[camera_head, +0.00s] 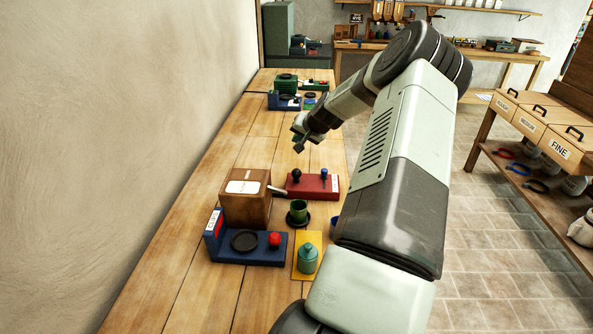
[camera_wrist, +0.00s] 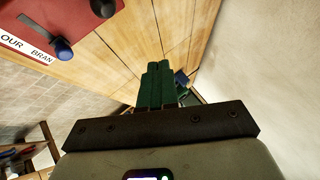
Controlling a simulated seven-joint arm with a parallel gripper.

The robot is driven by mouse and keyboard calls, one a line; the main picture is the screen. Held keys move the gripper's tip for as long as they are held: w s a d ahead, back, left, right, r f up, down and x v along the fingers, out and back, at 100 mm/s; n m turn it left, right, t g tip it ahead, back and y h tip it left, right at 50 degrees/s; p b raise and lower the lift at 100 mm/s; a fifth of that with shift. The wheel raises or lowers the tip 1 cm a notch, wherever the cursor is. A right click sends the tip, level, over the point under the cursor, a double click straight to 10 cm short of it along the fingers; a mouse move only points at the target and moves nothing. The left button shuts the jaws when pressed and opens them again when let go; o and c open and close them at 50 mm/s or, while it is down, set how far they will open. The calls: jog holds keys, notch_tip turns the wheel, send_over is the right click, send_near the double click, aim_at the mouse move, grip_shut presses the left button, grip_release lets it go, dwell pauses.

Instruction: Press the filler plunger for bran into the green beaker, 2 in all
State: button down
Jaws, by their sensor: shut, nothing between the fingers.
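The red filler base (camera_head: 313,186) lies on the bench, with a black knob (camera_head: 296,174) and a blue knob (camera_head: 323,174) on top. In the wrist view its white label reads "OUR" and "BRAN" (camera_wrist: 41,57), partly cut off, with the blue knob (camera_wrist: 62,48) close to it. The green beaker (camera_head: 299,208) stands upright on a dark round saucer (camera_head: 300,221), in front of the filler. My gripper (camera_head: 300,146) is above the bench beyond the filler, apart from both knobs. In the wrist view its green fingers (camera_wrist: 157,82) are shut together and empty.
A wooden box (camera_head: 246,205) and a blue stand (camera_head: 247,255) with a red ball knob (camera_head: 274,240) are at left. A teal lidded jar (camera_head: 307,259) stands on a yellow mat (camera_head: 298,276). Blue and green devices (camera_head: 285,90) occupy the far bench. Bench boards behind the filler are clear.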

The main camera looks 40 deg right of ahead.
aim_at(298, 171)
jog(key=shift+f, duration=4.3)
jog(key=shift+f, duration=0.1)
jog(key=shift+f, duration=0.35)
jog(key=shift+f, duration=1)
jog(key=shift+r, duration=1.4)
jog(key=shift+r, duration=2.5)
